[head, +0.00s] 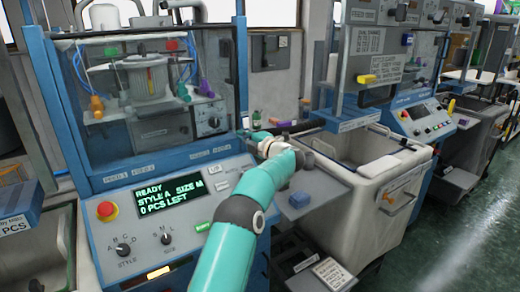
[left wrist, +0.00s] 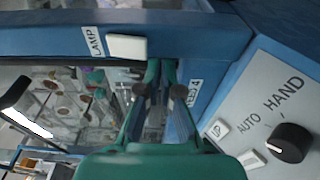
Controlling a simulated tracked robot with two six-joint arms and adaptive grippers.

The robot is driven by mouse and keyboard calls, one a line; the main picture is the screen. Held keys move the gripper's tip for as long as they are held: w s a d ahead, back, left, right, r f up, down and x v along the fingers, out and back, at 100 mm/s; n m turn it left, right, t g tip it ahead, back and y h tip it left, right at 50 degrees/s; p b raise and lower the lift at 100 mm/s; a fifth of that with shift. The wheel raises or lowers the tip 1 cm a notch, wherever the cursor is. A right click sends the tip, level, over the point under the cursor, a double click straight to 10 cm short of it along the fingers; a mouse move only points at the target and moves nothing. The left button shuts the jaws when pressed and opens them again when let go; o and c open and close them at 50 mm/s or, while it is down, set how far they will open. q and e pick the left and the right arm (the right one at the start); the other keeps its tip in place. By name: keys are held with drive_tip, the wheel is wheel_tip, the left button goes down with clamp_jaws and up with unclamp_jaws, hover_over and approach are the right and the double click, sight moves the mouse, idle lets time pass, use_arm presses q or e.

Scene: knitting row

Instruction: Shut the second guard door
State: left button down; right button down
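The near knitting machine has a clear guard panel (head: 110,125) in a blue frame (head: 240,75). The panel covers the bay with the needle cylinder (head: 148,78); whether it is fully shut is unclear. My left gripper (head: 252,137) is at the frame's lower right corner. In the left wrist view my left gripper (left wrist: 160,70) has its fingertips close together, near the blue frame (left wrist: 190,28) between the white lamp switch (left wrist: 127,46) and a feed label. I see no object clearly held. The second machine farther right also has a clear guard panel (head: 420,55). My right gripper is not in view.
The control panel (head: 160,205) with a red stop button (head: 107,210) lies below the guard. A grey bin (head: 370,200) stands to the right, close to my left arm. Green floor (head: 460,240) is open at the far right.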

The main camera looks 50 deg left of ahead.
use_arm(q)
drive_tip(key=d+b, duration=0.7)
drive_tip(key=d, duration=0.7)
drive_tip(key=w+d+f+m+t+h+p, duration=0.1)
drive_tip(key=w+d+f+m+t+h, duration=0.1)
drive_tip(key=w+d+f+m+t, duration=0.5)
drive_tip(key=w+d+f+m+t+h+p, duration=0.2)
drive_tip(key=w+d+f+m+t, duration=0.25)
drive_tip(key=f+m, duration=0.45)
drive_tip(key=d+f+m+h, duration=0.75)
drive_tip(key=d+f, duration=0.35)
drive_tip(key=f, duration=0.5)
drive_tip(key=s+d+f+m+g+h+p, duration=0.2)
drive_tip(key=s+d+f+m+g+h, duration=0.35)
drive_tip(key=s+d+f, duration=0.9)
drive_tip(key=s+d+f+m+g+h, duration=0.1)
drive_tip(key=s+d, duration=0.3)
drive_tip(key=s, duration=0.5)
drive_tip(key=s+d+f+m+g+h, duration=0.1)
drive_tip(key=s+d+m+g+h, duration=0.2)
drive_tip(key=s, duration=0.7)
drive_tip(key=shift+s+d+f+m+h+p, duration=0.25)
drive_tip(key=shift+d+m+h+p, duration=0.25)
drive_tip(key=shift+d+m, duration=0.5)
